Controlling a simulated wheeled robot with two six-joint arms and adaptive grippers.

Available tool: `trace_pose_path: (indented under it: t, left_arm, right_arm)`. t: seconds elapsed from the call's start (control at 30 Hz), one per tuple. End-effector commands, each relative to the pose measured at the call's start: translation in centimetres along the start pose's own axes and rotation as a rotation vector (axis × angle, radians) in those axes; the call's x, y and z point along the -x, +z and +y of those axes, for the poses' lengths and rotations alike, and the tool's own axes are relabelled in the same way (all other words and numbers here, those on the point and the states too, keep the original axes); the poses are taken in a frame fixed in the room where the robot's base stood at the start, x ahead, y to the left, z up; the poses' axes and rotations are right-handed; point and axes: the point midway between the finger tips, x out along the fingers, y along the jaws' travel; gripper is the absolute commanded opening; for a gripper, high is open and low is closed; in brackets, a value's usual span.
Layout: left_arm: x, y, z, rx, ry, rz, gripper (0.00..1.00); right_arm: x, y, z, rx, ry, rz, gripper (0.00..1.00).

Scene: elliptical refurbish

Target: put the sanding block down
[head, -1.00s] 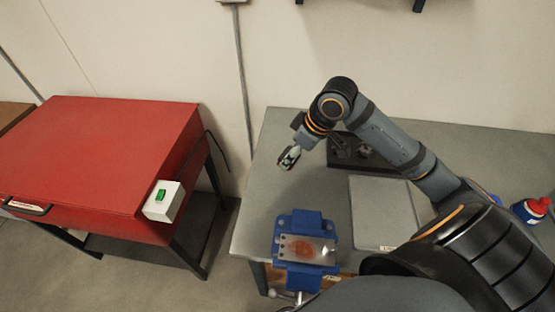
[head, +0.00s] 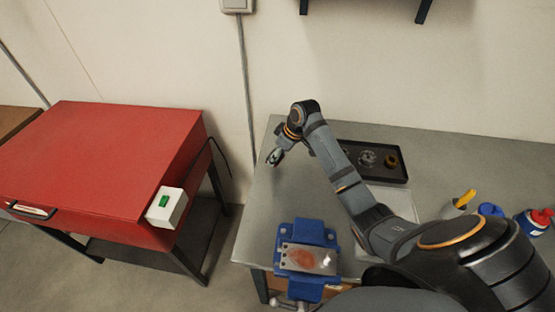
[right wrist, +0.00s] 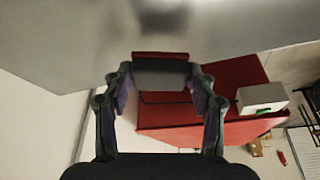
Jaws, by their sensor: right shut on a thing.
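The sanding block (right wrist: 160,73) is a dark grey block with a red strip along its upper edge. In the right wrist view it sits between the two fingers of my right gripper (right wrist: 162,84), which is shut on it. In the head view my right gripper (head: 274,157) is over the far left part of the grey workbench (head: 262,205). The block is too small there to make out clearly. I cannot tell whether it touches the bench. My left gripper is not in view.
A blue vise (head: 307,233) holds a metal plate (head: 323,260) with a rusty patch at the front edge. A black tray (head: 395,176) with small parts lies behind my right arm. Bottles (head: 532,222) stand at right. A red cabinet (head: 100,160) is left, across a gap.

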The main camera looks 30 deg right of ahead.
Motion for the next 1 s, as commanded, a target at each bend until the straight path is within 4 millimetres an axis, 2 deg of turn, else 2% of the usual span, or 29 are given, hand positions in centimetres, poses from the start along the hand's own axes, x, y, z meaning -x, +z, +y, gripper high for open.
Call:
trace_pose_path:
  t: [0.1,0.33,0.7,0.73,0.9,1.0]
  left_arm:
    - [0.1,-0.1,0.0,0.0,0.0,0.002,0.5]
    - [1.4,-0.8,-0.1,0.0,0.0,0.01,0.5]
    - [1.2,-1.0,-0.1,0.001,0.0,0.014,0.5]
    - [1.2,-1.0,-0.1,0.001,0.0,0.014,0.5]
    - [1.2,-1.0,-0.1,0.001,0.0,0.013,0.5]
    - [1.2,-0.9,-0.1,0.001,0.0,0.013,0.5]
  right_arm:
    - [-0.3,-0.1,0.1,-0.001,-0.001,0.0,0.32]
    - [-3.2,1.0,0.3,0.0,-0.002,-0.003,0.32]
    - [-3.9,1.2,0.3,0.0,-0.001,-0.001,0.32]
    - [-3.9,1.2,0.3,0.0,-0.001,-0.001,0.59]
    - [-3.9,1.2,0.3,0.0,-0.001,-0.001,0.8]
    - [-3.9,1.2,0.3,0.0,0.0,-0.001,0.8]
